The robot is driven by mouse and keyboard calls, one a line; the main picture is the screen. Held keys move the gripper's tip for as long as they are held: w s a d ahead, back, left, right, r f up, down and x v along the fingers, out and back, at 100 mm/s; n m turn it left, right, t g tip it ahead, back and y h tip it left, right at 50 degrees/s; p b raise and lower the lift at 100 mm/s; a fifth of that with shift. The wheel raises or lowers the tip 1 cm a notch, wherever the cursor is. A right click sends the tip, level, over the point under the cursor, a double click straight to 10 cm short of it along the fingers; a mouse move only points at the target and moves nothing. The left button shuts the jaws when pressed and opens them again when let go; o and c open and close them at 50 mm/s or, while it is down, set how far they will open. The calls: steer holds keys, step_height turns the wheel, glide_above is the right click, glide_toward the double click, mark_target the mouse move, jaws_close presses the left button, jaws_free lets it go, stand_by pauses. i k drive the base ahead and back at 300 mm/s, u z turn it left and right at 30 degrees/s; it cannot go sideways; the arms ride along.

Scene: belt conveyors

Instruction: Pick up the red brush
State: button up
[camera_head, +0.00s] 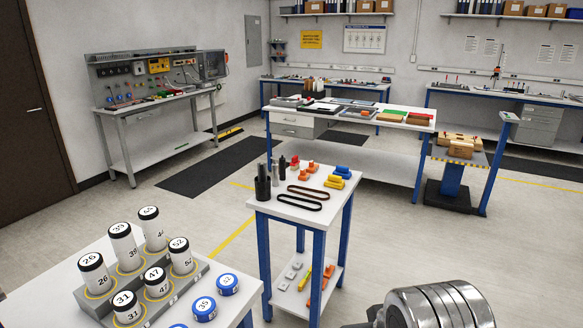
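I cannot make out a red brush for certain in the head view. A small red-topped dark item (283,163) stands near the back of the small white table (322,215), but it is too small to tell what it is. Flat red and green pieces (420,116) lie on the long workbench farther back, also too small to name. A ribbed metal part of my arm shows at the bottom right. My gripper's fingers are not visible.
The small table holds black cylinders (262,187), black belts (300,201), orange blocks (307,168) and yellow blocks (335,182). Numbered canisters (124,247) stand on a table at front left. A long workbench (300,120) stands behind. Floor is clear right of the small table.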

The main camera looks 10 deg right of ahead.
mark_target(294, 164)
steer(key=k, duration=1.6)
steer(key=z, duration=0.6)
steer(key=i, duration=2.45)
steer(key=z, duration=0.05)
